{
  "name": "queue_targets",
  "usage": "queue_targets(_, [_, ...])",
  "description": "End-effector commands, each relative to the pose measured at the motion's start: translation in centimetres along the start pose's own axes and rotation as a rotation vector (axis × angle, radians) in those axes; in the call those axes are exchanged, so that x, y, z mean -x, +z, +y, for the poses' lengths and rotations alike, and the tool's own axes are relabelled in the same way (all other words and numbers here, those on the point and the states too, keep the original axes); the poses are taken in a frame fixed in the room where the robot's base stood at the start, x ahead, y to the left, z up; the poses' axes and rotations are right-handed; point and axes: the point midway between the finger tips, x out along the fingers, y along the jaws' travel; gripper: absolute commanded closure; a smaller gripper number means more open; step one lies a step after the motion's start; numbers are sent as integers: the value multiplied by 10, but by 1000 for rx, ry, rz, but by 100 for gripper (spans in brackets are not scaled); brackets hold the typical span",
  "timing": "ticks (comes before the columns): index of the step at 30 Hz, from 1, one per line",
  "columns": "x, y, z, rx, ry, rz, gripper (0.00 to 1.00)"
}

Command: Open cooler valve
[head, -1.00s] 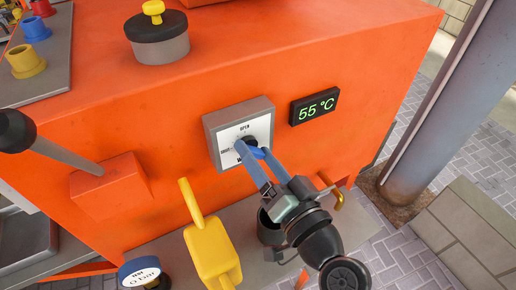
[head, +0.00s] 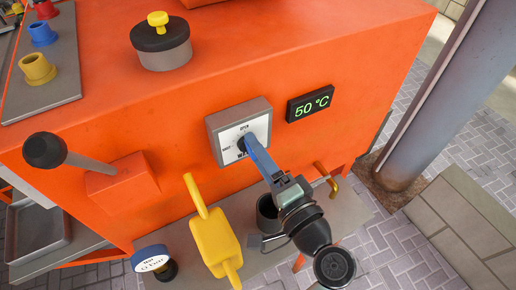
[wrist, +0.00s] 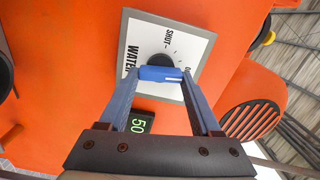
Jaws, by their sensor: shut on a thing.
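The cooler valve is a grey box with a white dial plate (head: 231,139) on the front of the orange machine. Its plate reads SHUT and WATER in the wrist view (wrist: 136,37). A black hub (wrist: 160,61) carries a blue handle (wrist: 158,74) with a white line. My gripper (head: 250,147) reaches up to the dial from the lower right. In the wrist view its two blue fingers (wrist: 160,76) are shut on the blue handle, one at each end. In the head view my fingers hide most of the handle. A black display (head: 311,103) reads 50 °C.
A yellow lever (head: 215,240) stands left of my gripper, and a brass tap (head: 326,180) is close on its right. A black-knobbed lever (head: 45,150) juts out at the left. A grey post (head: 425,110) stands at the right.

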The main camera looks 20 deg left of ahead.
Motion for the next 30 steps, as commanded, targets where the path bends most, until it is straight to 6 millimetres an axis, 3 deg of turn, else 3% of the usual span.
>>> queue_targets(15, [0, 0, 0, -21, 0, 0, 91])
queue_targets(16, [0, 0, 0, -21, 0, 0, 31])
queue_targets(18, [0, 0, 0, -20, 0, 0, 19])
queue_targets(21, [0, 0, 0, -20, 0, 0, 5])
queue_targets(30, [2, 0, 1, -19, 0, 1, 5])
